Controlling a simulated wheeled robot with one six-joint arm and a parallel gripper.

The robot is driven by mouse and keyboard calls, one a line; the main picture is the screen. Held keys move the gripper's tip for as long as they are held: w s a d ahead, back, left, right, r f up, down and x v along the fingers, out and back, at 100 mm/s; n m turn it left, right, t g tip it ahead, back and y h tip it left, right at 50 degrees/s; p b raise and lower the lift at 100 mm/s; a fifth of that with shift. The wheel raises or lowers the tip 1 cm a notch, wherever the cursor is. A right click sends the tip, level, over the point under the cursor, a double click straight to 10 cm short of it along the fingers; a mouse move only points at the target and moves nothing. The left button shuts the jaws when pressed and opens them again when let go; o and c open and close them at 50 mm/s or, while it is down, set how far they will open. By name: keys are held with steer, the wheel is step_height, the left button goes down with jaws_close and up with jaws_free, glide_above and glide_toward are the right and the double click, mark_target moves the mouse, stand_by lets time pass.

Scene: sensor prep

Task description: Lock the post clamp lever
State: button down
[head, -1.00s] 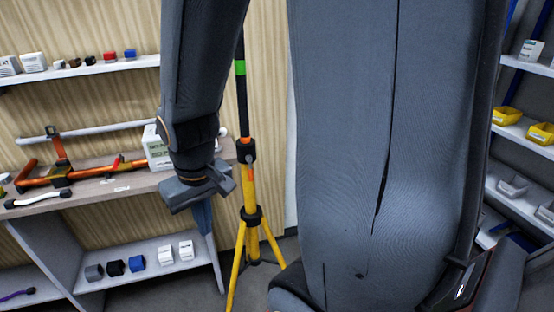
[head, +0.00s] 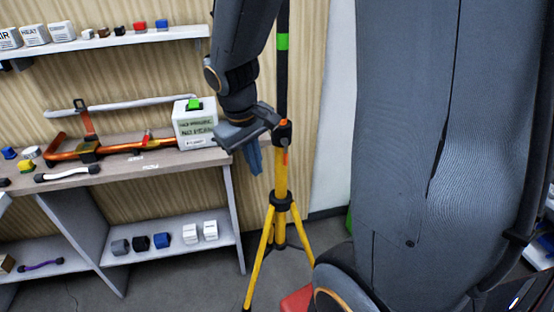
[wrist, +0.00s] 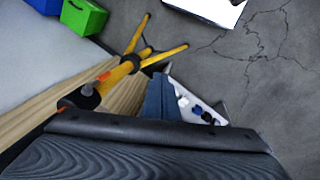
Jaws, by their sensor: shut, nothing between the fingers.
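The yellow tripod post (head: 281,180) stands upright on the floor, with a black upper pole and a green band. Its black clamp (head: 282,132) has a small orange lever (head: 285,156) that seems to point down along the post. My gripper (head: 254,160) is shut and empty, its blue fingers just left of the post near clamp height. In the head view I cannot tell whether it touches the clamp. In the wrist view, the clamp (wrist: 85,96) is left of the blue fingers (wrist: 161,98), with a visible gap. Orange parts show beside the clamp.
A white box with a green top (head: 195,122) stands on the workbench (head: 120,178), left of my gripper. Orange tools lie on that bench. Small cubes sit on the lower shelf (head: 165,253). A green bin (wrist: 83,15) shows in the wrist view.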

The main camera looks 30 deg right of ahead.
mark_target(285, 153)
steer(key=w+d+r+n+h, duration=0.1)
steer(key=w+d+h, duration=0.1)
steer(key=w+d, duration=0.2)
steer(key=shift+w+r+b, duration=0.3)
steer(key=shift+w+b, duration=0.1)
steer(key=shift+w, duration=0.65)
steer(key=shift+f, duration=0.1)
steer(key=shift+w+d+f+p, duration=0.45)
steer(key=shift+d+f, duration=0.75)
steer(key=shift+f, duration=0.3)
steer(key=shift+w+d+f+p, duration=0.3)
steer(key=shift+d+f+p, duration=0.25)
steer(key=shift+d+f, duration=0.85)
steer(key=shift+w+d+f+p, duration=0.45)
steer(key=shift+d+f, duration=0.6)
steer(key=shift+f, duration=0.6)
